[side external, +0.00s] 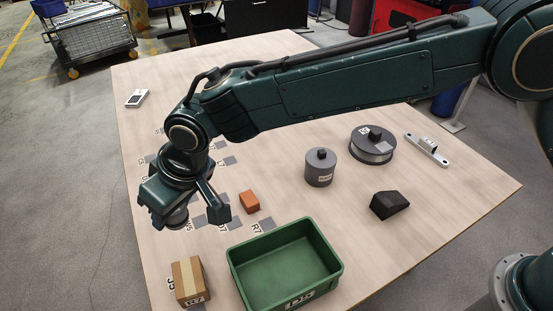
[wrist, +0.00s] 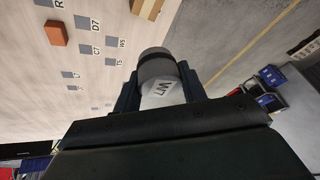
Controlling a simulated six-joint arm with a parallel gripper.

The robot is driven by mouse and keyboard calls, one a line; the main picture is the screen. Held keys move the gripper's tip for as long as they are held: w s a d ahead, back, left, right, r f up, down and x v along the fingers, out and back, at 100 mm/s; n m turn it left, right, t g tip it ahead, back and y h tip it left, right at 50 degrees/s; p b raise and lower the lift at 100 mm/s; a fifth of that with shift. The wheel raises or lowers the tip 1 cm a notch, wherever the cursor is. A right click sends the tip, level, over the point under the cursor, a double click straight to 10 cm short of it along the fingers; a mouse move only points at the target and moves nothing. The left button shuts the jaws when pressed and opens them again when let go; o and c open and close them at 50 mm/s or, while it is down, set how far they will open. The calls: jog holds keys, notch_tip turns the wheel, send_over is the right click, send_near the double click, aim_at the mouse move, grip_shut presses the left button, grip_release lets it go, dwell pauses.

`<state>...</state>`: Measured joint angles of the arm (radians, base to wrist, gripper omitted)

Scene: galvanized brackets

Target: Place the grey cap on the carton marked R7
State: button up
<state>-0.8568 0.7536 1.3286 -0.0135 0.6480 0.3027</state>
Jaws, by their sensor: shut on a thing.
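My gripper (side external: 190,207) is shut on a round grey cap (side external: 177,217), held above the left side of the table. The carton (side external: 188,277) is a brown box with a lighter tape strip on top and a small white label that seems to read R7. It stands at the table's front left, apart from the gripper and nearer the camera. In the wrist view the carton (wrist: 148,8) shows partly at the top edge.
A green bin (side external: 285,264) stands right of the carton. An orange block (side external: 249,202) lies near the gripper among grey marked squares. A grey canister (side external: 320,167), a grey reel (side external: 372,145), a black wedge (side external: 390,204) and a metal bracket (side external: 427,149) lie to the right.

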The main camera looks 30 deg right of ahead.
aim_at(181, 274)
jog(key=shift+a, duration=0.1)
jog(key=shift+a+r+h, duration=0.1)
jog(key=shift+a+h, duration=0.2)
jog(key=shift+a, duration=1.1)
notch_tip(181, 274, down, 20)
dwell(0.5)
jog(key=o, duration=1.1)
